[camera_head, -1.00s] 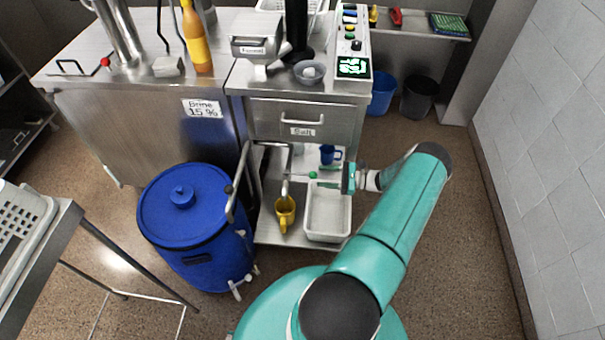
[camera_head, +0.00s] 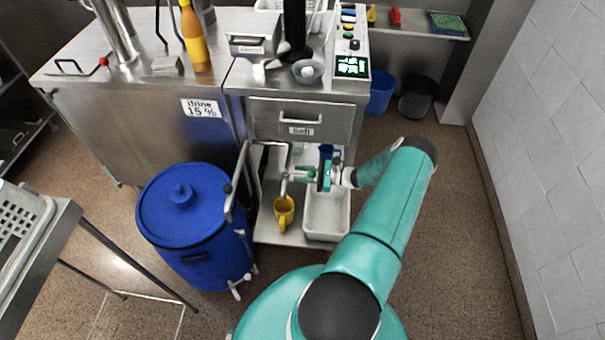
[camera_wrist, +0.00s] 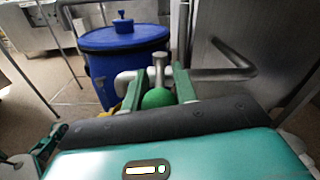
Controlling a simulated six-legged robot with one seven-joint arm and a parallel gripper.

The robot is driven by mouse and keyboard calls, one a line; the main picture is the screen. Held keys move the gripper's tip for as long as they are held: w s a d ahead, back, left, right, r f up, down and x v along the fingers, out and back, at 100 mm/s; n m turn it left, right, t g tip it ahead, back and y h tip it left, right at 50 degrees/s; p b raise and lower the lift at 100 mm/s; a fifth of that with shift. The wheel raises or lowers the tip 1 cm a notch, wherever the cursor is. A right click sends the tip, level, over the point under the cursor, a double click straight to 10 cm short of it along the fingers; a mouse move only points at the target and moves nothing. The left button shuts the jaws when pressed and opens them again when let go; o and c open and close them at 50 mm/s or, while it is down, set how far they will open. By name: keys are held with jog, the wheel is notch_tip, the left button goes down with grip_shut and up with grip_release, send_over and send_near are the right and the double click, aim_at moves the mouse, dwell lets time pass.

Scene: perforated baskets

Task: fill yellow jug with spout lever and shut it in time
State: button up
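The yellow jug (camera_head: 284,211) stands upright on the low shelf, under the metal spout (camera_head: 285,186). A sliver of yellow shows in the wrist view (camera_wrist: 121,106) behind my fingers. The spout lever has a green ball knob (camera_wrist: 158,98) on a metal stem (camera_wrist: 159,70). My gripper (camera_head: 304,174) is at the lever, right of the spout and above the jug. In the wrist view its two green fingers (camera_wrist: 165,84) stand apart on either side of the knob; firm contact cannot be made out. The jug's inside and any flow are too small to tell.
A pale tray (camera_head: 327,217) sits right of the jug, below my gripper. A blue jug (camera_head: 326,151) is behind my gripper, partly hidden. Floor to the right is clear.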

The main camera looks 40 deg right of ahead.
grip_shut()
jog(key=shift+s+a+m+t+h, duration=0.2)
jog(key=shift+a+m+t+h, duration=0.15)
jog(key=shift+m+t+h, duration=0.5)
jog(key=shift+s+a+m+t+h, duration=0.2)
jog(key=shift+a+m+h, duration=0.3)
jog(key=shift+h, duration=0.7)
jog(key=shift+s+a+m+t+h, duration=0.2)
jog(key=shift+m+t+h, duration=0.35)
jog(key=shift+m+h, duration=0.4)
jog(key=o, duration=1)
grip_release()
jog(key=shift+c, duration=0.2)
jog(key=v, duration=1.3)
jog(key=shift+s, duration=0.35)
jog(key=shift+d, duration=0.1)
